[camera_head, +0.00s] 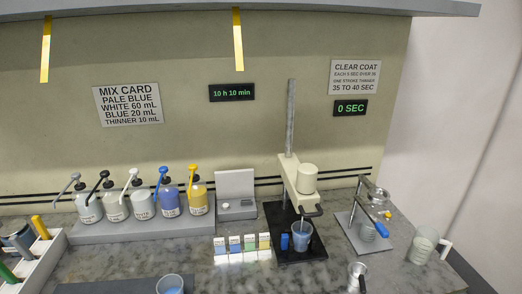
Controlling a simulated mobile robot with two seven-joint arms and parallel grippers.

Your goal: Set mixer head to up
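The mixer has a cream head (300,182) on a grey upright pole (291,118), over a black base (312,248). The head sits low on the pole, with much of the pole bare above it. A black handle (313,212) sticks out at the head's lower front. A clear cup with blue liquid (301,240) stands on the base under the head, and a thin shaft reaches down into it. A small blue part (284,241) is beside the cup. Neither of my grippers is in view.
Pump bottles (142,202) stand on a grey shelf at left. Colour sample cards (235,244) are left of the mixer. A stand with a blue handle (381,229) and a translucent jug (424,245) are at right. Another cup with blue (170,284) is at the front edge.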

